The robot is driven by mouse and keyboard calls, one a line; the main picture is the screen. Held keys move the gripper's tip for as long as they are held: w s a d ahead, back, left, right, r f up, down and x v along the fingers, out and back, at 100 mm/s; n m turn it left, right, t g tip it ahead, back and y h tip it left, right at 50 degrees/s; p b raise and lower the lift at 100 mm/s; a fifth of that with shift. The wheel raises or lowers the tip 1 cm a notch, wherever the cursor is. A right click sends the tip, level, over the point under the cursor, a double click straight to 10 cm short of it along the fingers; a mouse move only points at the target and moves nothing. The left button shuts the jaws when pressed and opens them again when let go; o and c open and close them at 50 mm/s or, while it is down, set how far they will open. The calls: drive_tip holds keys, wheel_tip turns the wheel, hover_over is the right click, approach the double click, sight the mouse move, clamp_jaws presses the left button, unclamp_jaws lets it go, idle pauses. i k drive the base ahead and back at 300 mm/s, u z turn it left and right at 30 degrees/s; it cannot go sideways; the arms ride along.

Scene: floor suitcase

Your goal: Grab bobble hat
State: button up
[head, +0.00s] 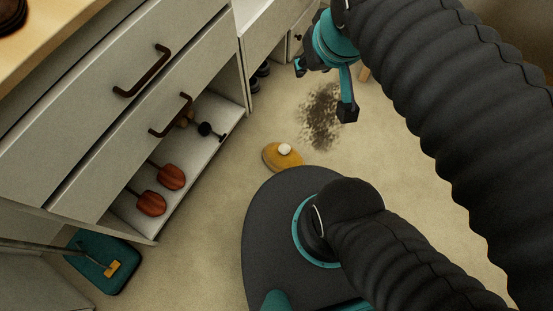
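The bobble hat (271,158) is mustard yellow with a white bobble on top. It lies on the pale floor in the middle of the head view, beside the cabinet and close to the edge of my dark base. My gripper (323,88) is at the upper middle, above and to the right of the hat in the picture. Its two dark-tipped fingers are spread apart with nothing between them.
A pale cabinet (105,100) with dark handles fills the left. Its low open shelf (190,165) holds reddish-brown paddle-shaped items. A teal flat object (90,265) lies at lower left. A dark patch (322,118) marks the floor beyond the hat.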

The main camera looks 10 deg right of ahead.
sight(279, 157)
drive_tip(key=z, duration=0.9)
drive_tip(key=k, duration=0.7)
drive_tip(key=u, duration=0.6)
